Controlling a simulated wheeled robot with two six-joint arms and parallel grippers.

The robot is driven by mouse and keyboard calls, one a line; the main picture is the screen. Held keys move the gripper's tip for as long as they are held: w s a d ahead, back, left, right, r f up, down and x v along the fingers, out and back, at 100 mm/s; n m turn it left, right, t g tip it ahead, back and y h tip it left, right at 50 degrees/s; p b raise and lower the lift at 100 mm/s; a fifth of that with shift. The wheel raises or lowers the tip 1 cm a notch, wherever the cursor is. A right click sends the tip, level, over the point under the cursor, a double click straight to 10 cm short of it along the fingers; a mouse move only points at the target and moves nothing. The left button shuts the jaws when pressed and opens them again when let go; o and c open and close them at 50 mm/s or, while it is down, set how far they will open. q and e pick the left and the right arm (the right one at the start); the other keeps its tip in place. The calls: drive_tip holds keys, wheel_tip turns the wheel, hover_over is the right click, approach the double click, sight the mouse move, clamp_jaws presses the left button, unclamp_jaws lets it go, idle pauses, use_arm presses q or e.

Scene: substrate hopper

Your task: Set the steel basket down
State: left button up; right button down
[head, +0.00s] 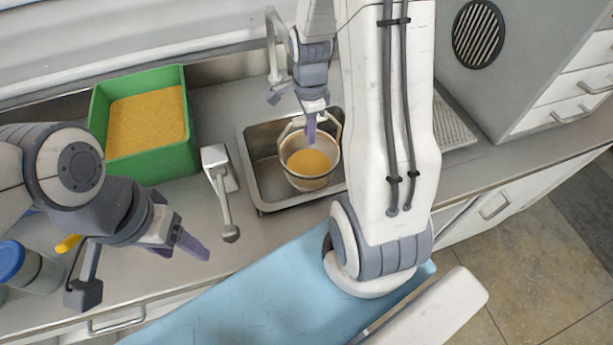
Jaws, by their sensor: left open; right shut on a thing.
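The steel basket (297,182) holds yellow granules and appears upright, at the right part of the steel sink (262,200). Whether its bottom touches the sink floor cannot be told. A hoop handle rises over the basket. My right gripper (311,137) points down from above and is shut on this handle; its fingers hide part of it. My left gripper (188,248) is open and empty over the counter at left, apart from the basket.
A green bin (150,168) of yellow granules stands left of the sink. A lever-like metal fixture (222,190) sits between them. A faucet (272,45) rises behind the sink. A blue-lidded jar (30,268) is at far left. A grey cabinet (500,60) stands at right.

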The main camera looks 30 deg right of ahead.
hover_over(308, 168)
drive_tip(key=f, duration=0.6)
drive_tip(key=s+f, duration=0.1)
drive_tip(key=f, duration=0.2)
drive_tip(key=shift+a, duration=0.2)
drive_tip(key=shift+f, duration=0.15)
drive_tip(key=shift+f, duration=0.1)
drive_tip(key=c, duration=0.8)
unclamp_jaws()
drive_tip(key=shift+o, duration=0.2)
